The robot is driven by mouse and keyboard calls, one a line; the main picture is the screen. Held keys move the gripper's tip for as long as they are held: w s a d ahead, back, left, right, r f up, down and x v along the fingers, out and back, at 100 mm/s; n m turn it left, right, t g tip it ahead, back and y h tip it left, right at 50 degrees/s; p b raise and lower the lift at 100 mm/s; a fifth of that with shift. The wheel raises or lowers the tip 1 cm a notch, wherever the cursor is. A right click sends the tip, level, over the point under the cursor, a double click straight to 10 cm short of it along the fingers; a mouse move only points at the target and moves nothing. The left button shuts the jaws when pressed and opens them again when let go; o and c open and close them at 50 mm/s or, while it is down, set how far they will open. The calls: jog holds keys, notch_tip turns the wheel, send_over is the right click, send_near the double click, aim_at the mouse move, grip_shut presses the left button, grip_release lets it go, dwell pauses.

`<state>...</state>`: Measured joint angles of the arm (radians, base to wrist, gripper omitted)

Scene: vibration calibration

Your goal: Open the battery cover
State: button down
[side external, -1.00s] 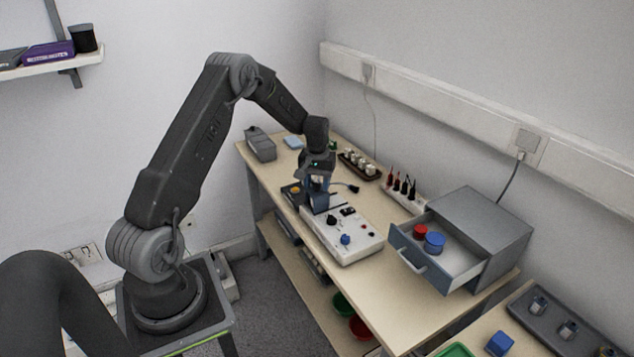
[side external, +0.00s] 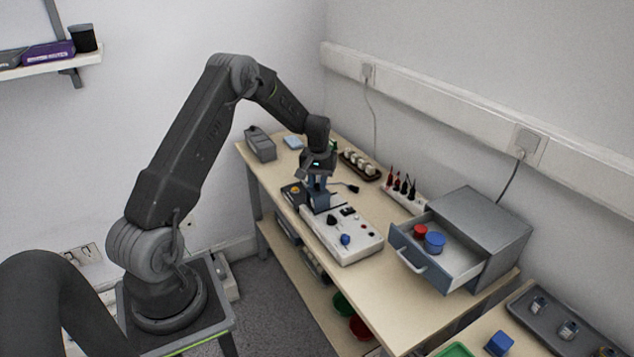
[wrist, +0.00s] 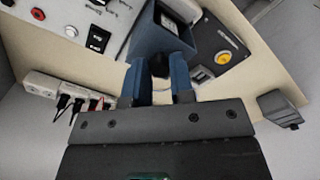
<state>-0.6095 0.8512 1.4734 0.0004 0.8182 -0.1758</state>
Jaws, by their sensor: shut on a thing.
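The white calibration unit (side external: 345,240) lies on the bench, with a dark blue-grey block at its far end. In the wrist view this block (wrist: 155,38) has a dark top and stands just beyond my fingertips. My gripper (side external: 318,186) points down at the block. In the wrist view my two blue fingers (wrist: 160,72) are shut on a small part at the block's near side, which I take to be the battery cover. The fingers hide most of that part, so I cannot tell how far the cover stands open.
A black box with a yellow button (wrist: 222,57) stands close beside the block. An open drawer (side external: 430,250) holds red and blue round items. A dark tray (side external: 360,166) lies behind my gripper.

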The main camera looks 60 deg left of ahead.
jog(key=w, duration=0.5)
jog(key=shift+w, duration=0.4)
jog(key=c, duration=1)
grip_release()
jog(key=shift+r, duration=0.1)
notch_tip(320, 180, up, 14)
jog(key=shift+f, duration=0.15)
